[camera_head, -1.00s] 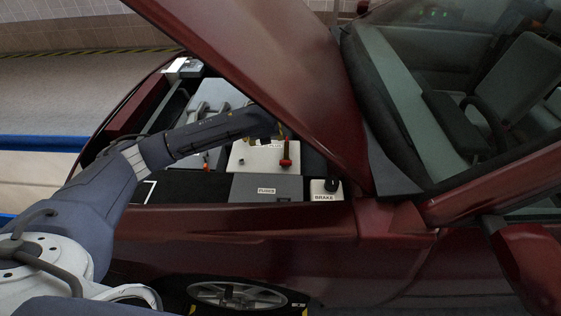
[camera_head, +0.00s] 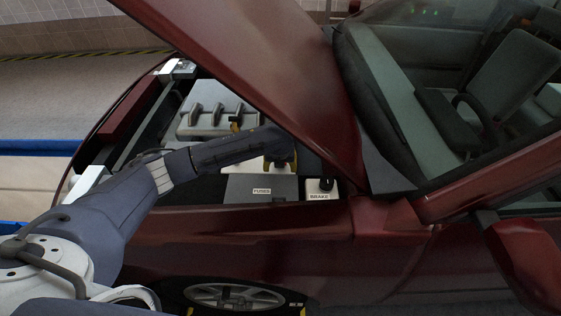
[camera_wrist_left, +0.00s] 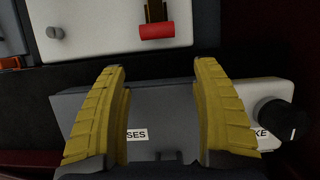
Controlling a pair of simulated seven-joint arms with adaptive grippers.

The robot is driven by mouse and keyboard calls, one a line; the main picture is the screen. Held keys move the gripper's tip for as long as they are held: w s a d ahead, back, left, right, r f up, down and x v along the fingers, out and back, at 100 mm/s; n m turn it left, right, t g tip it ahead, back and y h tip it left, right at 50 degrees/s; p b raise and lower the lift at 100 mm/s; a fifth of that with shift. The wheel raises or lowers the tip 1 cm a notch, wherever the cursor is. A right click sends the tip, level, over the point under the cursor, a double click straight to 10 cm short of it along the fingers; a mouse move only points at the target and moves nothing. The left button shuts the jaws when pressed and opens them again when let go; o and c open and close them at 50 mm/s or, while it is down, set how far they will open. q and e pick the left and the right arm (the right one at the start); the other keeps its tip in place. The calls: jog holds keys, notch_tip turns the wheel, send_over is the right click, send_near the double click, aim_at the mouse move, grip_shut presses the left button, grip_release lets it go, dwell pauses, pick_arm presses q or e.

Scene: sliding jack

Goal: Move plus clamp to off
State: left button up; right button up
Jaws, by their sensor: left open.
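The plus clamp (camera_wrist_left: 162,31), a red piece on a dark and brass-coloured post, sits on the white battery box (camera_wrist_left: 105,38) at the top of the left wrist view. In the head view my arm and gripper hide it. My left gripper (camera_wrist_left: 161,66) is open and empty, its two yellow fingers spread. The fingertips lie just short of the clamp in the left wrist view, over the grey fuse box, and touch nothing that I can make out. In the head view the gripper (camera_head: 279,166) is over the engine bay.
The grey fuse box (camera_head: 262,188) and the brake box (camera_head: 322,189) with its black cap stand along the near side of the bay. The raised red hood (camera_head: 270,70) slants close above my gripper. A grey engine cover (camera_head: 213,108) lies to the left.

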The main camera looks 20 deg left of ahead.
pick_arm(q)
jog(key=w, duration=0.1)
jog(key=w+a, duration=0.1)
jog(key=w, duration=0.2)
jog(key=shift+w+a, duration=0.2)
jog(key=shift+a, duration=0.1)
jog(key=x, duration=0.3)
jog(key=shift+f, duration=0.15)
jog(key=shift+x, duration=0.8)
jog(key=shift+c, duration=0.4)
grip_shut()
